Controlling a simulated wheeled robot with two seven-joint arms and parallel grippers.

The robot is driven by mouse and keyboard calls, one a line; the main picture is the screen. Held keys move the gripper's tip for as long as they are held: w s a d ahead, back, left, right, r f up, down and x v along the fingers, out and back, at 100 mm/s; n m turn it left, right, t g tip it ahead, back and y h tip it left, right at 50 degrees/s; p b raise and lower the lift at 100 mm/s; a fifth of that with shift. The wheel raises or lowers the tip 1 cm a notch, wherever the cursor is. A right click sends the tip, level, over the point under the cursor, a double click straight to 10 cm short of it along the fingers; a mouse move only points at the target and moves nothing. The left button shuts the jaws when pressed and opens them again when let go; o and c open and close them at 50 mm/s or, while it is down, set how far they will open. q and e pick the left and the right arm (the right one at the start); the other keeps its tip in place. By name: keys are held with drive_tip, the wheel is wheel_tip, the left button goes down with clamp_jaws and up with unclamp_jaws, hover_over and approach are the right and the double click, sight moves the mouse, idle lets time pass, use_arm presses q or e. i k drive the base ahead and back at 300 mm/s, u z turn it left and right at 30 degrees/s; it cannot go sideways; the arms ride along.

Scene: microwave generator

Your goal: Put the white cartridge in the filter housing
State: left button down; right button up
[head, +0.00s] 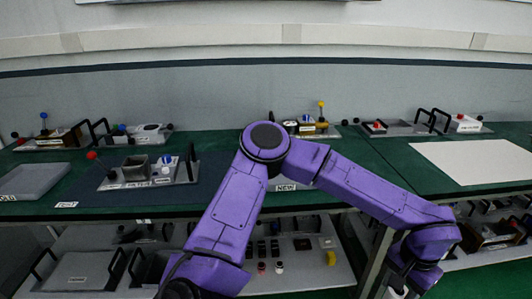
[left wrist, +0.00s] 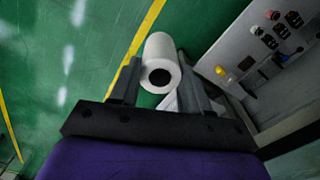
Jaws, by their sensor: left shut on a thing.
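The white cartridge (left wrist: 160,52), a roll with a dark hole in its end, is between the fingers of my left gripper (left wrist: 160,84) in the left wrist view. The gripper is shut on it, over the green floor. In the head view my left arm bends across the middle, and its gripper (head: 401,283) hangs low at the bottom right, partly cut off by the frame edge. A grey open-topped box (head: 137,168) on a labelled base at the left of the table looks like the filter housing; its label is too small to read surely. My right gripper is not in view.
The base carries a red-knobbed lever (head: 92,156) and a black handle (head: 192,160). Other fixtures line the table's back. A white sheet (head: 475,162) lies on the right table. A lower shelf (head: 315,282) holds small parts; a shelf unit (left wrist: 235,60) stands close right of the gripper.

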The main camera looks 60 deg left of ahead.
sight(138, 175)
drive_tip(key=k, duration=1.05)
drive_tip(key=u, duration=1.8)
